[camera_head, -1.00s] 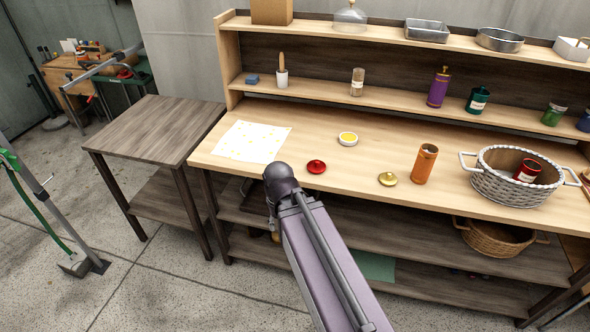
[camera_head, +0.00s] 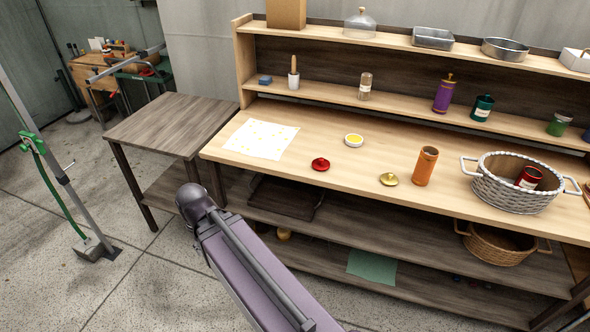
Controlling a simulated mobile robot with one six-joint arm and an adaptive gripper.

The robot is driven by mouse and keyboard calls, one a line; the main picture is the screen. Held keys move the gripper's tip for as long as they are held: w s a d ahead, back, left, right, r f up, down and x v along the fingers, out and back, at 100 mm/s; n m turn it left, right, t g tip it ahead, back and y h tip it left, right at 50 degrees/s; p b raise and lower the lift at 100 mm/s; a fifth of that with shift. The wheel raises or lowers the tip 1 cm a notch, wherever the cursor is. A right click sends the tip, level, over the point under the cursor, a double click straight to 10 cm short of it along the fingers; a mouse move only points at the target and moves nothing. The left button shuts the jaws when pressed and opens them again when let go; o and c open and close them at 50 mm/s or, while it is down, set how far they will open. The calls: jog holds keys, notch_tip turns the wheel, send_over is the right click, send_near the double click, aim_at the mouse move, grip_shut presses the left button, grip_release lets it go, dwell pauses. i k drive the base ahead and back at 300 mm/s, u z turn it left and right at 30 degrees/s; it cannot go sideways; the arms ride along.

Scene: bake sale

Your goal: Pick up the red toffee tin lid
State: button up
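A small round red lid with a knob (camera_head: 320,164) lies on the wooden counter, near its front edge and left of the middle. A gold lid (camera_head: 389,180) lies to its right, beside an upright orange canister (camera_head: 425,166). A red tin (camera_head: 529,178) is tilted inside the white wicker basket at the right. My arm shows at the lower middle, its visible end in front of the counter and left of the red lid. My gripper itself cannot be seen.
The counter (camera_head: 300,178) also bears a patterned white sheet (camera_head: 261,139), a small white dish with yellow content (camera_head: 353,140) and the white basket (camera_head: 511,201). Shelves rise behind it. A lower side table (camera_head: 172,122) stands at left. Counter space around the red lid is clear.

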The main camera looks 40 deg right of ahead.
aim_at(320, 163)
jog(key=u, duration=0.25)
jog(key=k, duration=1.4)
jog(key=z, duration=1.15)
jog(key=i, duration=1)
jog(key=u, duration=0.15)
